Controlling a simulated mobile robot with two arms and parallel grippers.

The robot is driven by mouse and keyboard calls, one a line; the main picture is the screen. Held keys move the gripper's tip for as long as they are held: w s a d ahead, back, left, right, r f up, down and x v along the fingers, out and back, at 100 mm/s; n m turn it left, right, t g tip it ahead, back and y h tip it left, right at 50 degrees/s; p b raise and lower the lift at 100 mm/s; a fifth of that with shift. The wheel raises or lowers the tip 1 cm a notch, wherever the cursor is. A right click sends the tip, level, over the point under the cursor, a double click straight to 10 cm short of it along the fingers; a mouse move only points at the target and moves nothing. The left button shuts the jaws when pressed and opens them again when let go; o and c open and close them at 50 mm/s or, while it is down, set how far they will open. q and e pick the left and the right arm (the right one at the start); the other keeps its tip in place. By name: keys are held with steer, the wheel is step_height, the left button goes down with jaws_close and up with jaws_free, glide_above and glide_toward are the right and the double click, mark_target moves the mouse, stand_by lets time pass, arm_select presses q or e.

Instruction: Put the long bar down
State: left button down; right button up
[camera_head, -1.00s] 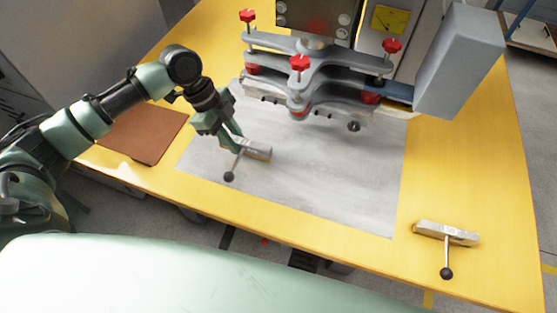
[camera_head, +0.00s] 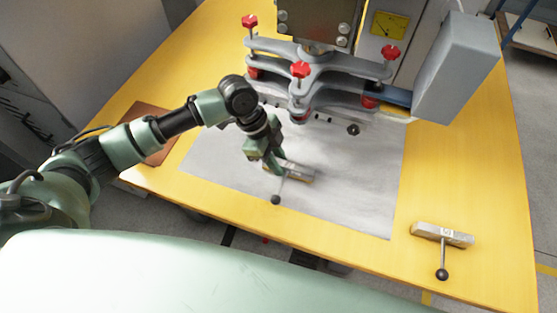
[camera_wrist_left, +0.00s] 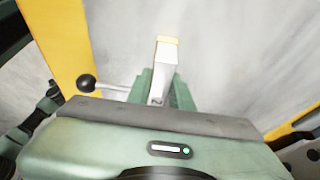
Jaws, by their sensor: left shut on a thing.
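My left gripper (camera_head: 279,168) is shut on the long bar (camera_head: 300,174), a pale metal block with a thin handle ending in a dark ball (camera_head: 275,200). It is over the grey sheet (camera_head: 345,200) on the yellow table. I cannot tell whether the bar touches the sheet. In the left wrist view the bar (camera_wrist_left: 166,68) sticks out forward between the green fingers, with a yellowish far end and its ball (camera_wrist_left: 86,83) to the left. My right gripper is not in view.
A second similar metal bar (camera_head: 442,234) with a ball handle lies on the yellow table (camera_head: 470,180) at the right. A grey machine with clamp arms and red knobs (camera_head: 300,69) stands behind the sheet. A brown mat (camera_head: 150,122) is partly hidden by my left arm.

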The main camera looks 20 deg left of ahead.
arm_select(q)
steer(key=c, duration=1.3)
jaws_free()
steer(key=shift+o, duration=0.2)
steer(key=v, duration=1.2)
steer(key=shift+s, duration=0.15)
